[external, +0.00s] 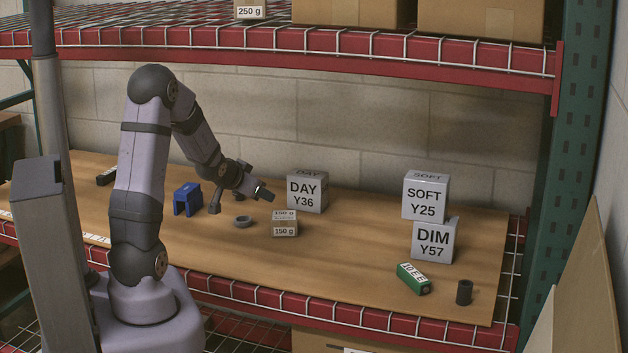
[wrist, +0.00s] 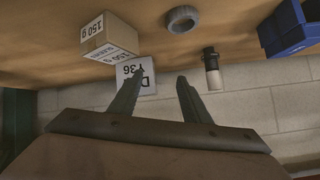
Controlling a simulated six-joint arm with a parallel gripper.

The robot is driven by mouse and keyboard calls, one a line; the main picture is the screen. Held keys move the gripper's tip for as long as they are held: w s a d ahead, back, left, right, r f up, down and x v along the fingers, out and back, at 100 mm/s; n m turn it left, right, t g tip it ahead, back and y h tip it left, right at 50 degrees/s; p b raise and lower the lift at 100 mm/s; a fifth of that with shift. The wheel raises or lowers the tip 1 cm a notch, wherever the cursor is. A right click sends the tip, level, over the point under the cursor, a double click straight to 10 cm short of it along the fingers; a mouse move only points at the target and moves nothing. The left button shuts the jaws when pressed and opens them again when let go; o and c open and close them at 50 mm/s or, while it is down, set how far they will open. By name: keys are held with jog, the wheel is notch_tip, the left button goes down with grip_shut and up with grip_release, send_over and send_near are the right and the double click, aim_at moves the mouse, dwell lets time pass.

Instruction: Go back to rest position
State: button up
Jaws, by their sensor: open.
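My gripper (external: 240,199) hangs over the back middle of the wooden table, left of the DAY Y36 box. In the wrist view my gripper (wrist: 160,76) has its two dark fingers apart, with nothing between them. A grey ring (external: 243,222) lies on the table just below it; the ring also shows at the top of the wrist view (wrist: 184,18). A small dark cylinder with a pale part (wrist: 212,72) stands between the ring and the blue holder in the wrist view. A dark cylinder (external: 464,293) stands at the front right.
A blue holder (external: 187,200) stands left of the gripper. The DAY Y36 box (external: 307,193) and 150 g box (external: 285,227) are to its right. SOFT Y25 (external: 425,200) is stacked on DIM Y57 (external: 433,242), behind a green box (external: 413,279). A red-edged shelf (external: 350,65) runs overhead.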

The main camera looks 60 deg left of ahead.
jog(key=d+f+h, duration=0.1)
jog(key=d, duration=0.4)
jog(key=d+f+g+h, duration=0.1)
jog(key=d, duration=0.4)
jog(key=d+f+m+g+h, duration=0.1)
jog(key=d, duration=0.4)
jog(key=shift+s+d+h, duration=0.2)
jog(key=shift+d+h, duration=0.1)
jog(key=shift+d, duration=0.05)
jog(key=s+d+h, duration=0.1)
jog(key=d, duration=0.3)
jog(key=s+d+f+m+g+h, duration=0.1)
jog(key=s+d, duration=0.1)
jog(key=d, duration=0.3)
jog(key=s+d+f+m+g+h, duration=0.1)
jog(key=d, duration=0.4)
jog(key=shift+s+d+h, duration=0.1)
jog(key=shift+s+h, duration=0.2)
jog(key=shift+h, duration=0.1)
jog(key=s+d+f+m+g+b, duration=0.25)
jog(key=s+d+f+g, duration=0.2)
jog(key=s+d, duration=0.45)
notch_tip(320, 180, up, 22)
jog(key=p, duration=2.2)
jog(key=shift+a, duration=0.25)
jog(key=shift+f, duration=0.2)
